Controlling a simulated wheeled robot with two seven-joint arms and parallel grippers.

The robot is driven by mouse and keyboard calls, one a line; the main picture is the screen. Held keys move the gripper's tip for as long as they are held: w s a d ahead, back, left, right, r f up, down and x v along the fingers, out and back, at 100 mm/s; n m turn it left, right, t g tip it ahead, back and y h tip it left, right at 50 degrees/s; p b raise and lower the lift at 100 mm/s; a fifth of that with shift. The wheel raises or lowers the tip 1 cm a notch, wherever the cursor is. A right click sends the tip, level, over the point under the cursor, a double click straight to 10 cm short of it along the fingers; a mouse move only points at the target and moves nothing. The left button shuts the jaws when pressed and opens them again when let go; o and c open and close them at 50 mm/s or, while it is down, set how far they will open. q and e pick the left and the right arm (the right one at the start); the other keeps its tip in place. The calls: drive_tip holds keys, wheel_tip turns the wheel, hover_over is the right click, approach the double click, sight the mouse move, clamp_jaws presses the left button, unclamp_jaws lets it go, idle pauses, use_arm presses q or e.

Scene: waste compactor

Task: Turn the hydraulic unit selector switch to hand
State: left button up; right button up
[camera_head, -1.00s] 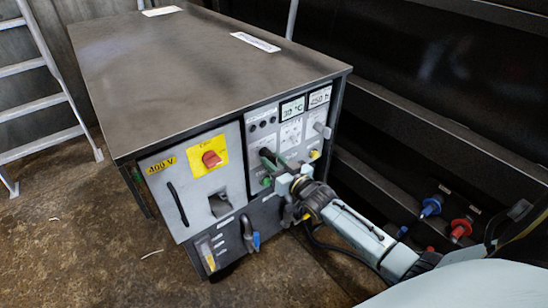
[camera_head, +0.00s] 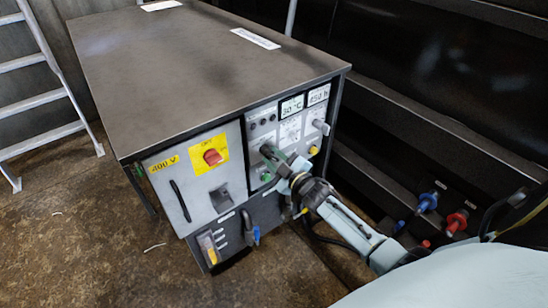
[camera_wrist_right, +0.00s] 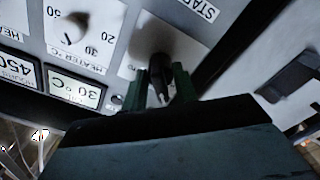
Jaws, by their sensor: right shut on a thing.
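The grey control panel (camera_head: 262,128) is on the right part of the cabinet's front. My right gripper (camera_head: 271,156) reaches it from the lower right, its green fingers against the panel's left part. In the right wrist view, the gripper (camera_wrist_right: 160,88) has its fingers on both sides of a black selector switch (camera_wrist_right: 158,62) and is shut on it. The switch sits on a white plate; its position label is not readable. In the head view the fingers hide the switch. My left gripper is not in view.
Beside the held switch are a heater dial (camera_wrist_right: 70,28) and a 30 °C display (camera_wrist_right: 75,90). A red rotary switch on a yellow plate (camera_head: 225,154) is left of the panel. A yellow button (camera_head: 313,150) and a grey knob (camera_head: 321,126) are right of the gripper.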

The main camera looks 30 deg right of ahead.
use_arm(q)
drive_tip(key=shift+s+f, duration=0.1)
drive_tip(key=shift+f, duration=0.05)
use_arm(e)
drive_tip(key=shift+n, duration=0.4)
drive_tip(key=o, duration=0.6)
drive_tip(key=shift+s, duration=0.1)
